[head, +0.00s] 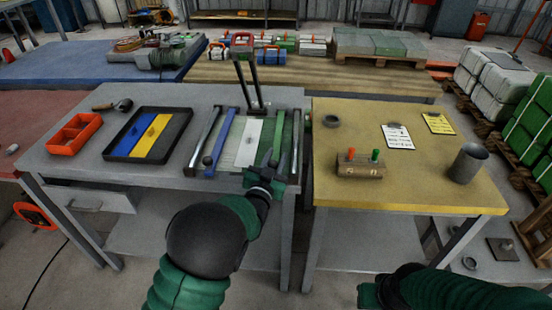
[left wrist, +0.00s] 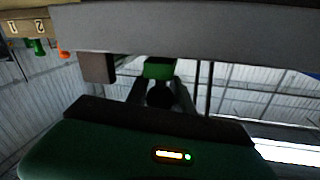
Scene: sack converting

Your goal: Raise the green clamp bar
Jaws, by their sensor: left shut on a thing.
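The clamp fixture lies on the grey bench, with a blue bar (head: 220,142) at its left, a pale sheet (head: 250,142) in the middle and the green clamp bar (head: 278,138) at its right. My left gripper (head: 268,172) is at the near end of the green bar, by the bench's front edge. The gripper and wrist partly hide the bar's near end.
Two dark upright posts (head: 253,82) rise behind the fixture. A black tray (head: 149,134) and an orange bin (head: 74,133) lie to the left.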

